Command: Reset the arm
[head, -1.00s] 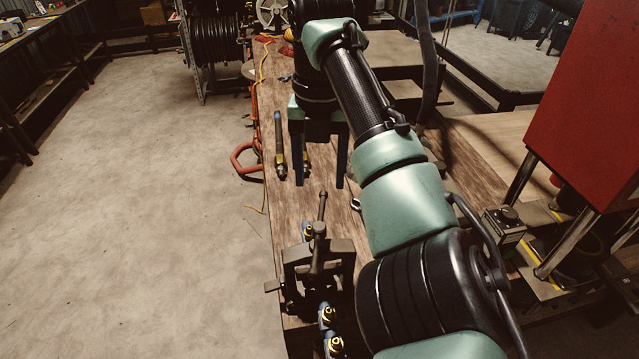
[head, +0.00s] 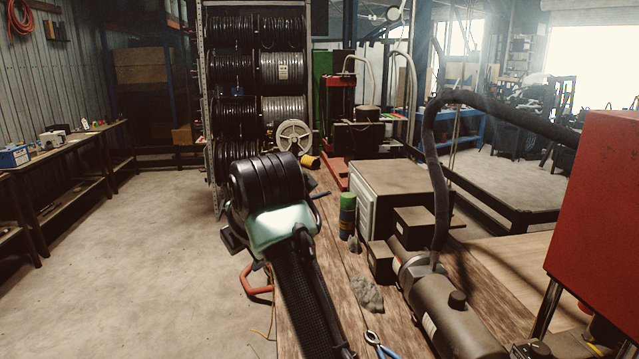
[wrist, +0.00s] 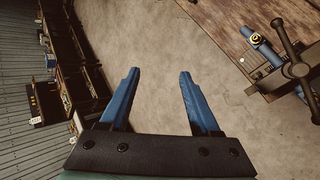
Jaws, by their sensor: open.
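My gripper (wrist: 159,73) is open and empty in the wrist view, with two blue fingers spread apart. Bare concrete floor lies behind and between the fingers. In the head view my arm reaches forward over the left side of the workbench (head: 345,270), with its black and pale green wrist joints raised. The fingers cannot be made out in the head view.
In the wrist view a vise (wrist: 297,70) and a blue fitting with a yellow ring (wrist: 262,47) sit at the bench edge, upper right. A grey motor (head: 452,318), a beige cabinet (head: 400,200) and a red panel (head: 600,190) stand right. The floor (head: 150,270) at left is clear.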

